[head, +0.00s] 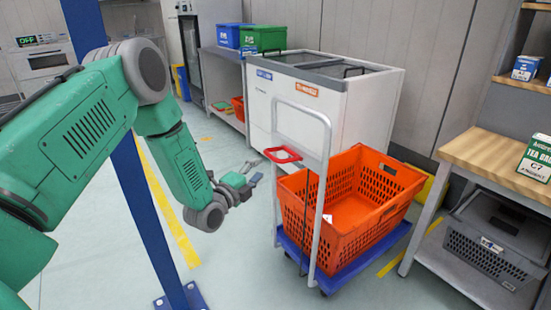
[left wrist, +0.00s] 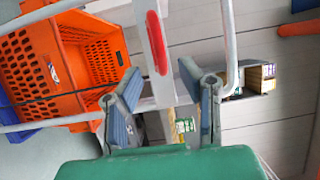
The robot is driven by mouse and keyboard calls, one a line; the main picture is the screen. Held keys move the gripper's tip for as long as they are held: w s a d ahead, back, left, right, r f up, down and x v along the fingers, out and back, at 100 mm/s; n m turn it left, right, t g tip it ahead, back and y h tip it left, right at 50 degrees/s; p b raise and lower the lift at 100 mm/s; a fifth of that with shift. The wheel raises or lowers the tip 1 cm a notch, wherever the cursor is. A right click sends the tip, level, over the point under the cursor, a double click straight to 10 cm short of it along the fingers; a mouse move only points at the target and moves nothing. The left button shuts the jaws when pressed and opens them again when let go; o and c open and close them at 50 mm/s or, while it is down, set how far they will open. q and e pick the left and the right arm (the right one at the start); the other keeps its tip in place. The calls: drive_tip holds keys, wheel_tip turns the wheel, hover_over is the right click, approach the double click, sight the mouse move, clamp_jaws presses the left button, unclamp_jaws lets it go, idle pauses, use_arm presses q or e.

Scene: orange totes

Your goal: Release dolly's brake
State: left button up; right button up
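The dolly (head: 371,256) has a blue base and a tall grey handle frame, and an orange tote (head: 350,240) stands on it. In the left wrist view the red brake lever (left wrist: 157,42) shows ahead of the fingers, roughly in line with the gap. My left gripper (head: 253,172) is just left of the handle, near the lever and a little below it in the picture. Its fingers (left wrist: 161,84) are apart, with nothing held. My right gripper is not in view.
A blue post (head: 148,200) stands close to my left arm. A white chest freezer (head: 330,100) is behind the dolly. A wooden-topped bench (head: 490,160) with a grey crate (head: 490,250) below stands at the right. The floor left of the dolly is clear.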

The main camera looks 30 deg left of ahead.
sight(270, 156)
use_arm(q)
drive_tip(key=w, duration=0.2)
drive_tip(key=w+a+b, duration=0.1)
drive_tip(key=w, duration=0.5)
drive_tip(key=shift+w+a+f+b, duration=0.1)
drive_tip(key=shift+a+f+b, duration=0.1)
drive_tip(key=shift+b, duration=0.1)
drive_tip(key=shift+w+d, duration=0.15)
drive_tip(key=shift+d+r, duration=0.25)
drive_tip(key=shift+d, duration=0.1)
drive_tip(key=c, duration=0.6)
drive_tip(key=shift+a, duration=0.1)
clamp_jaws()
drive_tip(key=shift+a, duration=0.1)
